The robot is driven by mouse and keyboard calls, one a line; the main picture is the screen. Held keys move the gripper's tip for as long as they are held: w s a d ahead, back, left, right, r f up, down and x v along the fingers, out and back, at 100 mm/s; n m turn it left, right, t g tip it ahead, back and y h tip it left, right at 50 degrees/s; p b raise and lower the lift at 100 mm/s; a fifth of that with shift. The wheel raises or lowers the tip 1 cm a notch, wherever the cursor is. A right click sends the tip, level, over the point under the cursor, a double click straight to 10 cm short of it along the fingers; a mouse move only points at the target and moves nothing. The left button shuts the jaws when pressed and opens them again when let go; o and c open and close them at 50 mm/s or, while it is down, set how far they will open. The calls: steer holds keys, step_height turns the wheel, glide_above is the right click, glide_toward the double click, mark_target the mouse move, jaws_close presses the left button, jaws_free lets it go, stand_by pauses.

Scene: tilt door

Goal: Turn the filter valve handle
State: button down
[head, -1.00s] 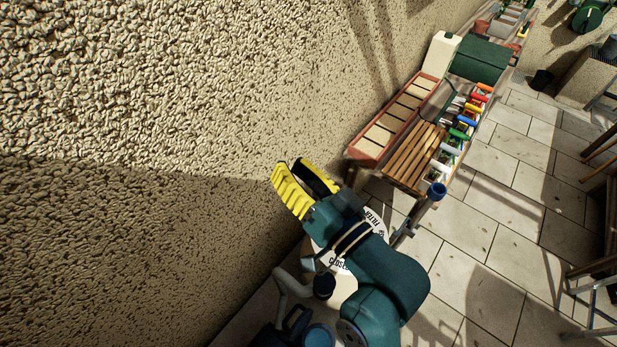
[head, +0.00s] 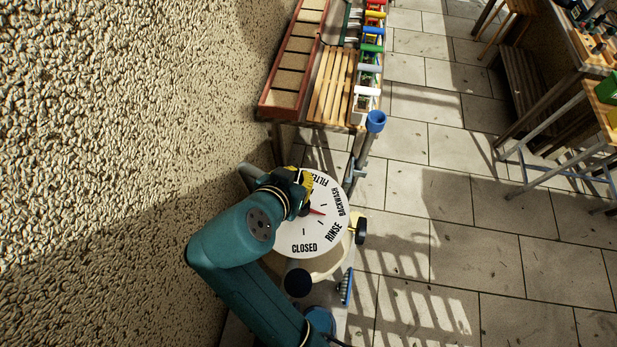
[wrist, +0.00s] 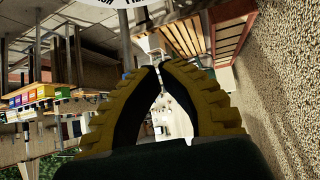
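The round white valve dial (head: 318,240) shows in the head view with the words FILTER, BACKWASH, RINSE and CLOSED. A red pointer (head: 317,211) lies near its middle. My gripper (head: 304,188) is over the dial's upper left, hiding part of the FILTER side. The handle itself cannot be made out clearly; my gripper may hide it. In the wrist view my gripper's yellow fingers (wrist: 161,66) lean together with a narrow gap between the tips and nothing between them. The dial's edge (wrist: 112,2) shows at the top of that view.
A rough wall (head: 110,130) runs along the left. A bench with a red tray (head: 268,98), wooden slats (head: 330,85) and coloured clips stands beyond the dial. A blue cup (head: 376,121) is at its near corner.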

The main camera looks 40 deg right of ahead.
steer(key=w+a+f+n+t+b, duration=0.1)
steer(key=w+a+f, duration=0.1)
steer(key=a, duration=0.3)
steer(key=shift+y, duration=0.4)
steer(key=x, duration=0.9)
steer(key=shift+w+d+b, duration=0.15)
steer(key=shift+d+b, duration=0.1)
steer(key=shift+b, duration=0.15)
steer(key=s+a, duration=0.1)
steer(key=s+a+f, duration=0.1)
steer(key=shift+s+a+f, duration=0.1)
steer(key=shift+a+f, duration=0.15)
steer(key=shift+a, duration=0.15)
steer(key=shift+a, duration=0.1)
steer(key=shift+a+n+p, duration=0.1)
steer(key=shift+n+p, duration=0.2)
